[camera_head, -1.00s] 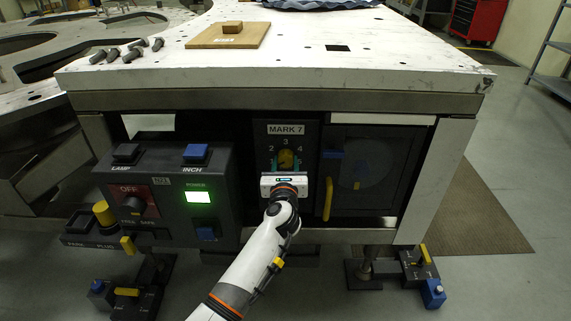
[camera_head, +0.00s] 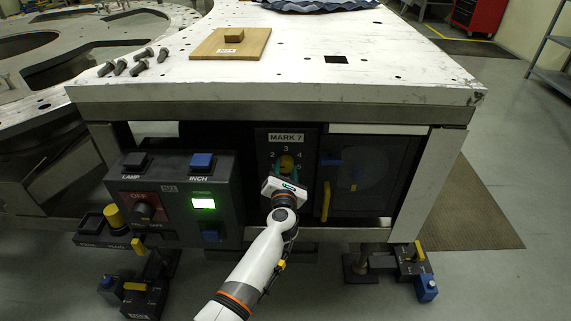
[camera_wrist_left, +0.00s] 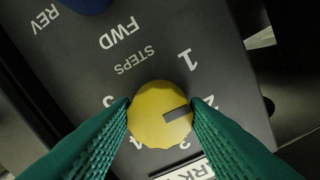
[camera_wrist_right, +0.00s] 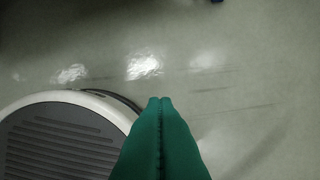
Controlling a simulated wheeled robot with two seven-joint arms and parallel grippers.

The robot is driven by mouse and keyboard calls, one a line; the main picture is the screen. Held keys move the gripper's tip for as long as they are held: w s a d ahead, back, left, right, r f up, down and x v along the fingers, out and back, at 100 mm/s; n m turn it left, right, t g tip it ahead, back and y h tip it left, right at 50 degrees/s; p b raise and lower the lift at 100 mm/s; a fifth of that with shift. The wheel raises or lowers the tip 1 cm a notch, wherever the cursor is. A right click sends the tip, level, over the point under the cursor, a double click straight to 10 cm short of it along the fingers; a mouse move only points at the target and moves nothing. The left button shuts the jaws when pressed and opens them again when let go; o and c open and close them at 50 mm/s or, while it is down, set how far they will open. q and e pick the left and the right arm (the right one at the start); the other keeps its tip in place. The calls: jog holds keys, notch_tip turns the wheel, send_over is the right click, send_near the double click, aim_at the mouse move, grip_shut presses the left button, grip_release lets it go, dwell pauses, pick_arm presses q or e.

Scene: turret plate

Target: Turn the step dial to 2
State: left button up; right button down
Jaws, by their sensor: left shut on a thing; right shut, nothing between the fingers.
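The step dial is a round yellow knob (camera_head: 286,161) on the dark MARK 7 panel, and it fills the middle of the left wrist view (camera_wrist_left: 155,122). My left gripper (camera_wrist_left: 160,103) is shut on the knob, one green finger on each side; it also shows in the head view (camera_head: 288,172). The knob's dark pointer mark lies toward the numeral 2 (camera_wrist_left: 210,102), which the right finger partly covers. The numeral 1 (camera_wrist_left: 185,58) shows clear of the fingers. My right gripper (camera_wrist_right: 160,100) is shut and empty above the floor, out of the head view.
Left of the dial stands a control box (camera_head: 175,215) with a lit green POWER display (camera_head: 204,203). A dark door with a yellow handle (camera_head: 326,201) is close on the right. Bolts (camera_head: 141,67) and a wooden board (camera_head: 215,50) lie on the white plate above.

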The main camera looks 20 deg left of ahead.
pick_arm(q)
jog(key=m+p, duration=0.3)
jog(key=m, duration=0.1)
jog(key=shift+m, duration=0.7)
pick_arm(e)
jog(key=s+f+g, duration=0.1)
jog(key=s+f, duration=0.4)
jog(key=f, duration=0.7)
jog(key=shift+d, duration=0.3)
pick_arm(q)
jog(key=o, duration=1)
jog(key=shift+s, duration=0.2)
jog(key=shift+p+v, duration=0.95)
jog(key=shift+v, duration=2.65)
pick_arm(e)
jog(key=shift+s+d+f, duration=0.2)
jog(key=shift+s+f, duration=0.7)
jog(key=shift+s, duration=0.1)
jog(key=shift+s+d+f, duration=0.15)
jog(key=shift+s+f, duration=0.75)
jog(key=shift+s, duration=0.05)
